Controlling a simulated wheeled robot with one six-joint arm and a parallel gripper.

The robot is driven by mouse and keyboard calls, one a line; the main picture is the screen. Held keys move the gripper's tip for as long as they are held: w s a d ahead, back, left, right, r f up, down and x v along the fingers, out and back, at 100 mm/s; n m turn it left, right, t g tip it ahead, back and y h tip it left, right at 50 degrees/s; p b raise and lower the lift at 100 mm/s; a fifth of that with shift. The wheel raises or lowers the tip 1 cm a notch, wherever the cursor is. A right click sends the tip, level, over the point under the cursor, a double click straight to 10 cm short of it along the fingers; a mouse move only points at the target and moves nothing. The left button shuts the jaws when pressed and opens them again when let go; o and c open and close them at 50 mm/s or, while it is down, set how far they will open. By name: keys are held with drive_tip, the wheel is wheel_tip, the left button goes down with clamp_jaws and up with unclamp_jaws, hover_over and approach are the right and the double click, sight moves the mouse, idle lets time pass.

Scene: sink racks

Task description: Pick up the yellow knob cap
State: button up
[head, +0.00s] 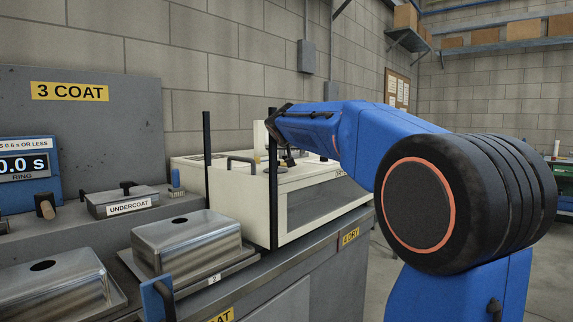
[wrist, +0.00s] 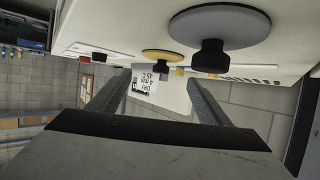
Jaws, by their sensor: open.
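The yellow knob cap (wrist: 159,55) shows in the wrist view as a yellow disc with a dark knob, near the top middle. That view looks turned over. My gripper (wrist: 157,78) is open, with nothing between its fingers, and the cap appears beyond the fingertips, apart from them. A larger grey disc with a black knob (wrist: 210,58) is nearer, to the right of the yellow one. In the head view my gripper (head: 285,150) is over the cream box-shaped unit (head: 300,200). I cannot make out the yellow cap there.
A small yellow thing (wrist: 180,71) and a white printed label (wrist: 145,80) lie farther off in the wrist view. Dark upright posts (head: 273,190) stand by the cream unit. Metal basins (head: 190,240) and an undercoat box (head: 120,200) are at the left.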

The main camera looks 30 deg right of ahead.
sight(286, 157)
drive_tip(key=shift+x, duration=3.6)
drive_tip(key=shift+a, duration=0.1)
drive_tip(key=shift+c, duration=0.6)
drive_tip(key=c, duration=1.1)
drive_tip(key=shift+f, duration=0.1)
